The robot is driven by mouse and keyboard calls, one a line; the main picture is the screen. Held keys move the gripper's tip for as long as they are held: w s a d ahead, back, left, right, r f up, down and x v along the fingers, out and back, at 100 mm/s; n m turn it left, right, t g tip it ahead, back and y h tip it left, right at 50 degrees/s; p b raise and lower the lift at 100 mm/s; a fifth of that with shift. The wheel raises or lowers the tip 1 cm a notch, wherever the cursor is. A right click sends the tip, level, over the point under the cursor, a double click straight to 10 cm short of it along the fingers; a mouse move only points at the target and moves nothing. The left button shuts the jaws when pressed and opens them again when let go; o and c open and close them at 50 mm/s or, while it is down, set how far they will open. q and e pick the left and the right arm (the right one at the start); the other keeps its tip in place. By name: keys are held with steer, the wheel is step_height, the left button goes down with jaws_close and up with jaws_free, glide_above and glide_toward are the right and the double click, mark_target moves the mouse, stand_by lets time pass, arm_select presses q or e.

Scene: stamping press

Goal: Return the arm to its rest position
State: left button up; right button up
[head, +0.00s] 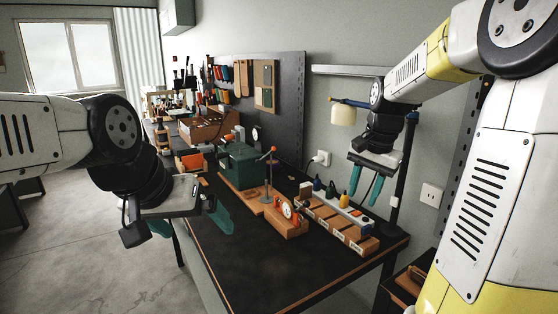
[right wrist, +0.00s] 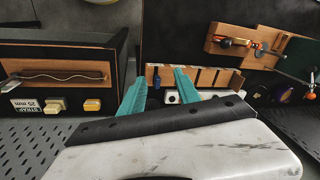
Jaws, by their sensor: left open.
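My left gripper (head: 190,222) hangs beyond the left front edge of the dark workbench (head: 240,262), its teal fingers apart and nothing seen between them. My right gripper (head: 364,190) points down above the right end of the bench, near the wall. Its two teal fingers are apart and empty; they also show in the right wrist view (right wrist: 158,80). The green press (head: 238,165) stands on a wooden base in the middle of the bench, between the two grippers and touched by neither.
A dial gauge on a wooden block (head: 290,226) and a compartmented wooden rack (head: 345,232) with small bottles stand near the front right. A tool board (head: 285,110) rises behind. Open floor (head: 90,240) lies left.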

steer(key=s+a+r+n+t, duration=0.1)
steer(key=s+a+n, duration=0.1)
steer(key=s, duration=0.4)
steer(key=s+a+r+n+t+y, duration=0.1)
steer(key=s+a+n, duration=0.2)
steer(key=s, duration=0.2)
steer(key=s+a+r+n+t, duration=0.1)
steer(key=s+a+n+t, duration=0.1)
steer(key=s, duration=0.4)
steer(key=shift+s+a+n, duration=0.35)
steer(key=shift+a+n, duration=0.3)
steer(key=shift+n, duration=0.15)
